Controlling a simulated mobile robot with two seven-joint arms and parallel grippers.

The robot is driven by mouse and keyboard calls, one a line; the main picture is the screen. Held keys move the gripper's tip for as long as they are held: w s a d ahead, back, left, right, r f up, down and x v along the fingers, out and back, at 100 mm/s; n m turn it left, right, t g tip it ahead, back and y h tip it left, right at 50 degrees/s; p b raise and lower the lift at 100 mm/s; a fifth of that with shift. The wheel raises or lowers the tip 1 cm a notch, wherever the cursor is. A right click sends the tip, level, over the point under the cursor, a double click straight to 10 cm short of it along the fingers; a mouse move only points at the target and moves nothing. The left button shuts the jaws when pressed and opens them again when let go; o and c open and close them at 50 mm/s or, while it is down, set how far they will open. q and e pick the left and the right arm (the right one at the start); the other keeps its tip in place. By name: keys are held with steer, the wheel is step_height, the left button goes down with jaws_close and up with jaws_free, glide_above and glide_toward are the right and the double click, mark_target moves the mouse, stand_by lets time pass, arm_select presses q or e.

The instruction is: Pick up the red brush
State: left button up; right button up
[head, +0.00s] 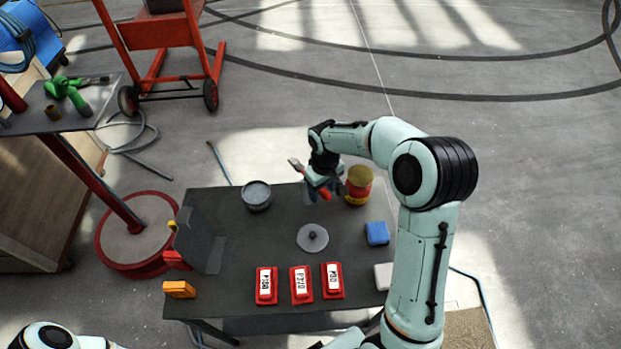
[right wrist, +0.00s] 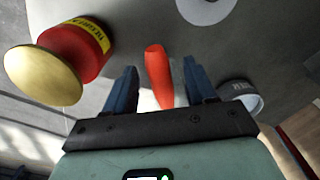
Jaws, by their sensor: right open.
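The red brush (head: 325,193) is at the far edge of the dark table, at my right gripper (head: 322,190). Its red handle points toward the table's middle and its other end sticks out to the upper left. In the right wrist view the red handle (right wrist: 157,72) lies between the two blue fingers of the right gripper (right wrist: 161,85), with a gap on each side. The right gripper is open. The brush's far end is hidden behind the gripper body in that view. Only part of my left arm shows at the bottom left; its gripper is out of view.
A red can with a gold lid (head: 358,186) stands just right of the gripper, a grey tin (head: 257,195) to its left. A grey disc (head: 313,237), blue block (head: 377,233) and red labelled boxes (head: 301,284) lie nearer. The table (head: 240,290) has bare patches between.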

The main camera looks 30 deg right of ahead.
jaws_close()
steer(key=shift+r, duration=0.1)
